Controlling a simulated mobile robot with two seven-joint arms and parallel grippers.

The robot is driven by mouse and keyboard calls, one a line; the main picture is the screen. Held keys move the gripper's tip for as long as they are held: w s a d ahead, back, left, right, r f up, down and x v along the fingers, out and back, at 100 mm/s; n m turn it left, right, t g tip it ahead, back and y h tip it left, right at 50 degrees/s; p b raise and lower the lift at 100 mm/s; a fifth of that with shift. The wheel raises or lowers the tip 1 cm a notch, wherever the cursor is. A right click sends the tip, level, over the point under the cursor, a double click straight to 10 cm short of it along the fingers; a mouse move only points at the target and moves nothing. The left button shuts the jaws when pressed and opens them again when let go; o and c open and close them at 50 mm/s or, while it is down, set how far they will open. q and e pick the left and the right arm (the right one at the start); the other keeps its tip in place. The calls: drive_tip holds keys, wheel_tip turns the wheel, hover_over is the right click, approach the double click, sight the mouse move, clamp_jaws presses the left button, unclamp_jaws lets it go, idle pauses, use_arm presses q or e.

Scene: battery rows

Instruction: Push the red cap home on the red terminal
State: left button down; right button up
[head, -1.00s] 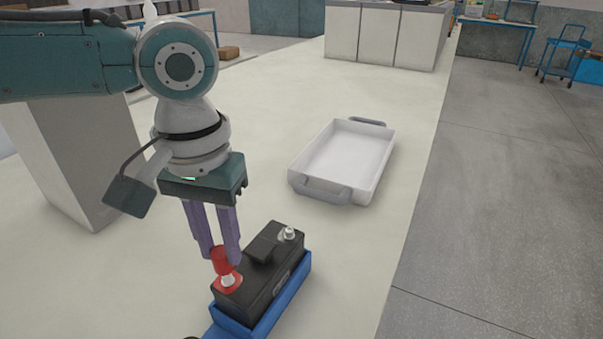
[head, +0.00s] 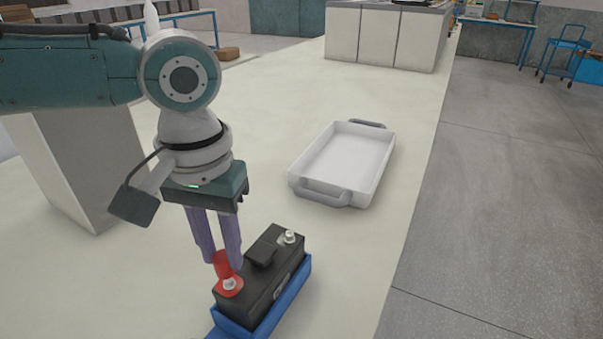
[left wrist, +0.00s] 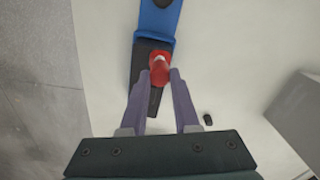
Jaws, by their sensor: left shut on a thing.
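The red cap (head: 221,262) is between the fingertips of my left gripper (head: 223,262), which is shut on it. It looks tilted in the head view. The red terminal (head: 229,287) is a pale metal post on a red base at the near end of the black battery (head: 258,286). The post shows in front of the cap, so the cap does not cover it in this view. Whether they touch, I cannot tell. The left wrist view shows the red cap (left wrist: 159,75) between the fingers. My right gripper is not in view.
The battery sits in a blue holder (head: 296,292) and has a second, silver terminal (head: 290,237) at its far end. A white tray (head: 314,188) stands behind on the pale table. A small dark object (left wrist: 207,118) lies beside the battery in the wrist view.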

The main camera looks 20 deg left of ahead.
use_arm(q)
drive_tip(key=shift+f, duration=1)
idle(0.7)
drive_tip(key=shift+f, duration=0.45)
idle(0.8)
drive_tip(key=c, duration=0.6)
unclamp_jaws()
drive_tip(key=shift+o, duration=0.4)
drive_tip(key=o, duration=0.4)
drive_tip(key=shift+o, duration=0.2)
drive_tip(key=shift+r+p, duration=3.5)
drive_tip(key=shift+p, duration=0.5)
